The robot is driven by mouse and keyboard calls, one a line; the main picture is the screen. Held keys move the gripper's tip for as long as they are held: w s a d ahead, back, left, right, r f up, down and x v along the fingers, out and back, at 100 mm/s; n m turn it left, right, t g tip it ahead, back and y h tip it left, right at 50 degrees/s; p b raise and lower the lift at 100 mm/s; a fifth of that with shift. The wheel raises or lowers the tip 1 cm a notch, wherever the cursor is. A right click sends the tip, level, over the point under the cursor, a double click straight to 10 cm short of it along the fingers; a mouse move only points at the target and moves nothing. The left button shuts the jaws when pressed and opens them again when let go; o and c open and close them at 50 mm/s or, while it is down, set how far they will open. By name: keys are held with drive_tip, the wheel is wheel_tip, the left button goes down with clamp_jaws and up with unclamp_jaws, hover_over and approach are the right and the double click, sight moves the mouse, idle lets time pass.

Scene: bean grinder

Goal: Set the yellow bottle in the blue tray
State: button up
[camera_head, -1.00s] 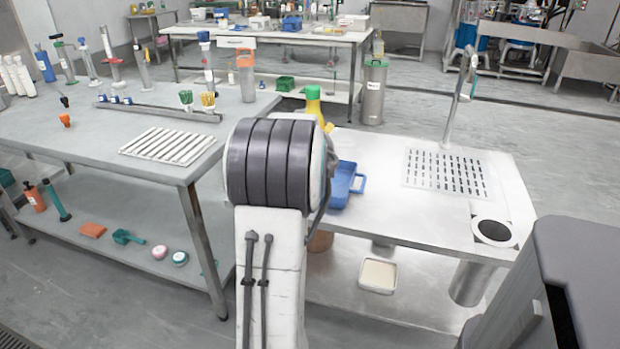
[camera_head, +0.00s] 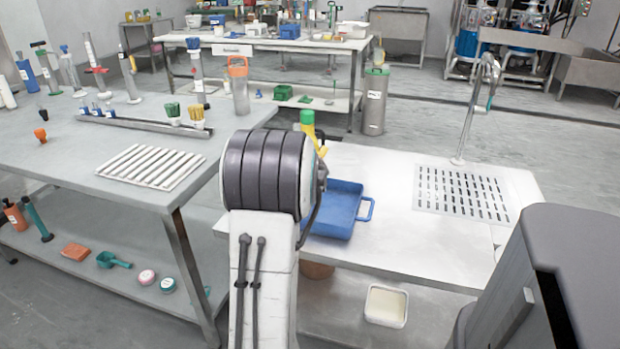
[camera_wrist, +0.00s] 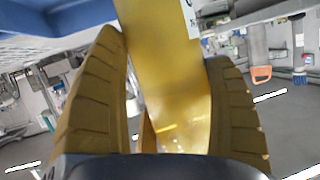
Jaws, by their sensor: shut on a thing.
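The yellow bottle with a green cap (camera_head: 308,122) shows just past my arm in the head view, its lower part hidden behind the arm. In the wrist view the yellow bottle (camera_wrist: 165,85) fills the space between the two ridged fingers of my gripper (camera_wrist: 168,95), which is shut on it. The blue tray (camera_head: 338,212) lies on the metal table, right of my arm and partly hidden by it. Part of a blue thing, likely the tray (camera_wrist: 60,20), shows at the upper left of the wrist view. Whether the bottle's base touches anything is hidden.
A perforated drain plate (camera_head: 462,193) and a tap (camera_head: 472,110) are on the right of the metal table. The left table (camera_head: 95,150) holds a ribbed white rack (camera_head: 150,166) and several tools. A white tub (camera_head: 386,305) sits on the lower shelf.

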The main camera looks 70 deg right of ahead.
wheel_tip(320, 180, down, 3)
drive_tip(key=shift+r+b, duration=0.1)
drive_tip(key=shift+b, duration=0.7)
drive_tip(key=shift+f, duration=0.4)
drive_tip(key=shift+f+b, duration=0.1)
drive_tip(key=shift+b, duration=0.2)
drive_tip(key=o, duration=1.2)
drive_tip(key=shift+f, duration=0.1)
drive_tip(key=shift+a+r, duration=0.25)
drive_tip(key=shift+a, duration=0.05)
drive_tip(key=p+v, duration=0.1)
drive_tip(key=v, duration=1)
drive_tip(key=shift+a, duration=0.25)
